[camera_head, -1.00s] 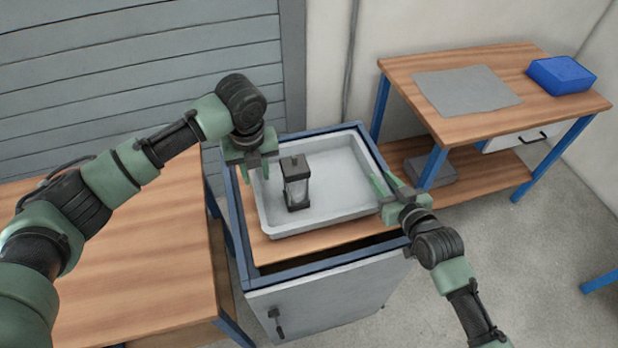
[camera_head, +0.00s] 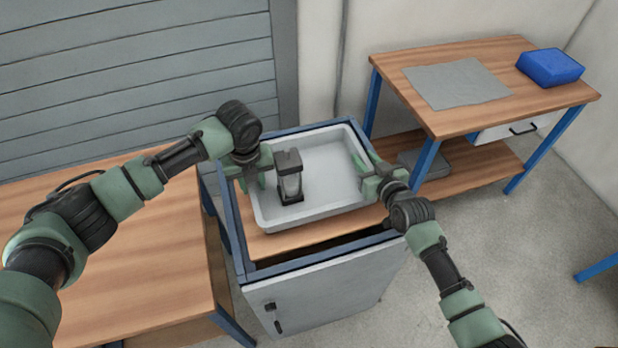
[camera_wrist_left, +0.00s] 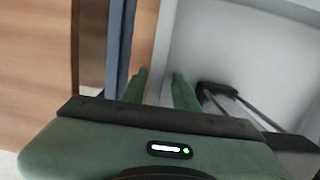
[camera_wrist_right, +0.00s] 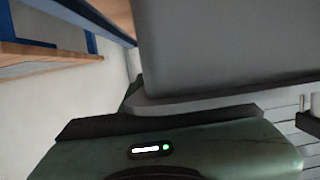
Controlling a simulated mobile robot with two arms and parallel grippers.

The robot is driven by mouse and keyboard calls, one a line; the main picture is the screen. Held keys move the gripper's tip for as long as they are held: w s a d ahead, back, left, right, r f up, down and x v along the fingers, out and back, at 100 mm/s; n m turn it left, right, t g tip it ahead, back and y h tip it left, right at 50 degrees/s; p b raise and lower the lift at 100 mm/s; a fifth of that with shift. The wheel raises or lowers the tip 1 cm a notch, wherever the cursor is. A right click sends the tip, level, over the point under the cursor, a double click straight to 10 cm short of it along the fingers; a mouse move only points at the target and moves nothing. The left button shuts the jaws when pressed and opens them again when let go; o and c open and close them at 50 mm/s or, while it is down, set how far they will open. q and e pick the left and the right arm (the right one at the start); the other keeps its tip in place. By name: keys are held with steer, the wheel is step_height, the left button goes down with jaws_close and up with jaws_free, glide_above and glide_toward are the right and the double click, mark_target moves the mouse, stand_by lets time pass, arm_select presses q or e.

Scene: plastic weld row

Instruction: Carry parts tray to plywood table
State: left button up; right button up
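The parts tray (camera_head: 335,172) is a shallow light-grey tray on the blue-framed cabinet (camera_head: 330,290). A dark lantern-like part (camera_head: 290,180) stands upright inside it, near the left wall. My left gripper (camera_head: 253,182) is at the tray's left wall. In the left wrist view its fingers (camera_wrist_left: 159,78) point down, apart, with the tray's rim between them. My right gripper (camera_head: 370,172) is at the tray's right rim. In the right wrist view the tray's grey wall (camera_wrist_right: 230,45) hides most of its fingers, so its grip is unclear.
A wooden-topped table (camera_head: 120,270) stands at left, close to the cabinet. A wooden bench (camera_head: 450,120) at back right carries a grey mat (camera_head: 457,83) and a blue box (camera_head: 550,67). Grey floor (camera_head: 500,240) is open at right.

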arm_select(q)
steer(key=shift+f, duration=0.25)
arm_select(e)
steer(key=shift+w+a+f, duration=0.1)
steer(key=shift+w, duration=0.15)
arm_select(q)
jaws_close()
arm_select(e)
jaws_close()
stand_by(0.8)
arm_select(q)
steer(key=shift+w+r, duration=0.15)
steer(key=shift+r, duration=0.1)
arm_select(e)
steer(key=shift+w+r, duration=0.15)
steer(key=shift+r, duration=0.2)
